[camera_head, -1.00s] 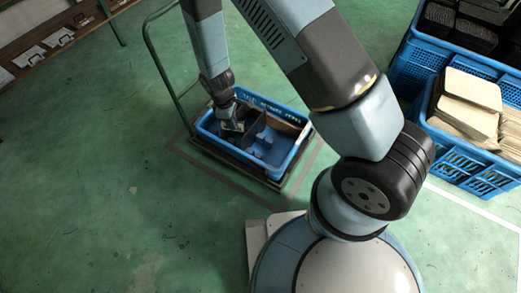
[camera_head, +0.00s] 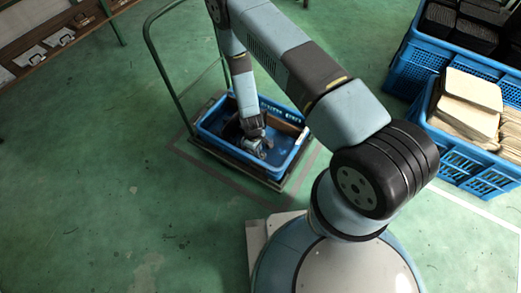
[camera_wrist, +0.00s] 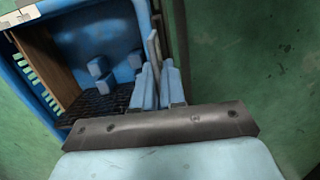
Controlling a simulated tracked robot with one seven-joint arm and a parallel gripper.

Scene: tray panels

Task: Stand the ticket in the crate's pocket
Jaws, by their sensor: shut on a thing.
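In the wrist view, my gripper's two light blue fingers (camera_wrist: 158,85) are shut on the ticket (camera_wrist: 153,48), a thin pale plate seen nearly edge-on. It stands out beyond the fingertips. Small blue blocks (camera_wrist: 98,66) rise from the crate floor to the left of the ticket; I cannot tell for sure whether they form the pocket. The ticket is apart from them in the picture. Its far end and any contact with the crate are unclear.
A brown panel (camera_wrist: 45,62) stands inside the crate at the left of the wrist view. The crate sits on a dark trolley with a green handle (camera_head: 160,62). Blue crates with pale boards (camera_head: 470,95) and black items stand at the right. The green floor around is open.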

